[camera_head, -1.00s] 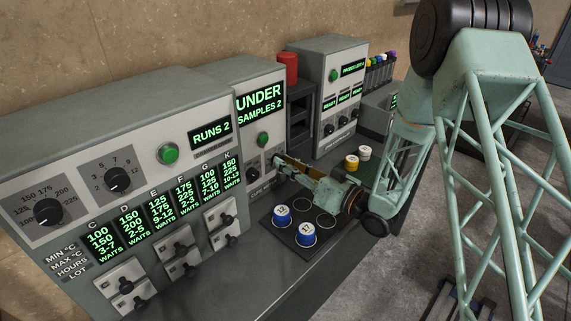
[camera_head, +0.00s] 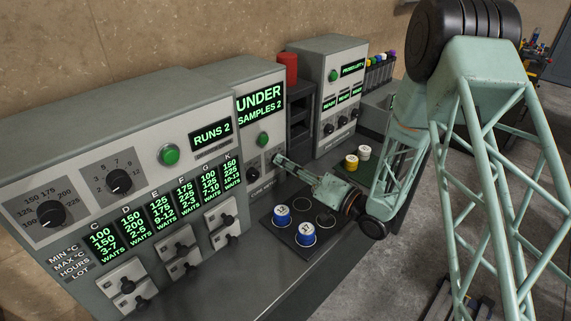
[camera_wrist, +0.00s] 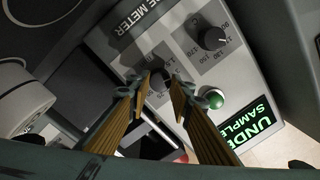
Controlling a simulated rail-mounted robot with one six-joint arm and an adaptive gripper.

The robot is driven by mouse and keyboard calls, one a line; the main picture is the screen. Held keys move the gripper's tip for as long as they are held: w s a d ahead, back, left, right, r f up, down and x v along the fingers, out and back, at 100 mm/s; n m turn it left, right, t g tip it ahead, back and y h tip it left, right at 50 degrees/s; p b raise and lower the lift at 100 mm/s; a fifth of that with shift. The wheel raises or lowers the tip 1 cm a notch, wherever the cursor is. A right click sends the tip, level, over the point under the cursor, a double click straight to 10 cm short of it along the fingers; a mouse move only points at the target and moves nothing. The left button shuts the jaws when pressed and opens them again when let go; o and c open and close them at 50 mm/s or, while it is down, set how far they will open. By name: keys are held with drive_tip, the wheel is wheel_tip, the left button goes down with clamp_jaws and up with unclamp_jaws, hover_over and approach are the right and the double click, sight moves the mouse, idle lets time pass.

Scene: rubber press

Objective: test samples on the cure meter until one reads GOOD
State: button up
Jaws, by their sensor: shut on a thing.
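The cure meter (camera_head: 259,84) stands in the middle of the bench, its screen reading UNDER and SAMPLES 2. A green button (camera_head: 263,139) is below the screen and a dark knob (camera_head: 253,175) lower down. My gripper (camera_head: 277,158) reaches to the meter's front. In the wrist view its brown fingers (camera_wrist: 162,88) are closed on a dark dial (camera_wrist: 159,79) on the meter panel, beside another dial (camera_wrist: 215,38) and the green button (camera_wrist: 213,99). Two blue-sided samples, 12 (camera_head: 282,214) and 17 (camera_head: 306,233), sit on a dark tray (camera_head: 283,236) with empty ring spots.
A larger machine (camera_head: 150,160) reading RUNS 2 stands left, with dials, a lot table and several handles. A press-like unit (camera_head: 335,95) showing READY stands right. The front bench is clear.

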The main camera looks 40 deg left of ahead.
drive_tip(key=o, duration=0.9)
drive_tip(key=shift+d, duration=0.15)
drive_tip(key=shift+s+d+f, duration=0.1)
drive_tip(key=shift+s+d, duration=0.05)
drive_tip(key=shift+d, duration=1.8)
drive_tip(key=shift+s+d+f, duration=0.1)
drive_tip(key=shift+s+d, duration=0.1)
drive_tip(key=shift+d, duration=1.75)
drive_tip(key=shift+s+d, duration=0.15)
drive_tip(key=shift+d, duration=1.8)
